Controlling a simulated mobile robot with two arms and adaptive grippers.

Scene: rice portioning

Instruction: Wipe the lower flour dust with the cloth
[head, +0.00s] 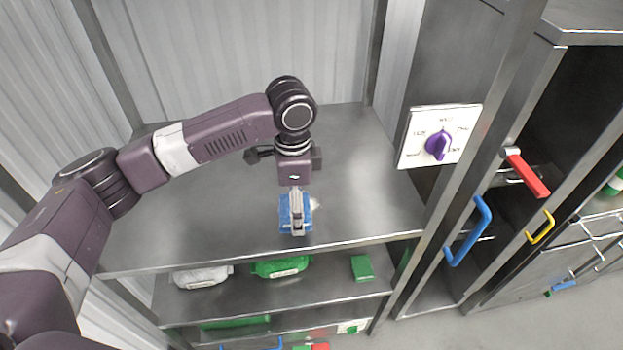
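My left gripper (297,222) points down over the top steel shelf (215,220), toward its front edge. Its fingers are close together on a blue cloth (286,216), which shows on both sides of them. The cloth is at or just above the shelf surface; I cannot tell whether it touches. A small pale patch, apparently flour dust (315,203), shows just right of the cloth; the gripper and cloth may hide more. My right gripper is not in view.
Lower shelves hold a white bag (202,277), a green bag (281,267) and a green block (362,268). A panel with a purple knob (438,146) is at right, near blue (471,233), yellow (541,227) and red (527,174) handles. The top shelf is otherwise clear.

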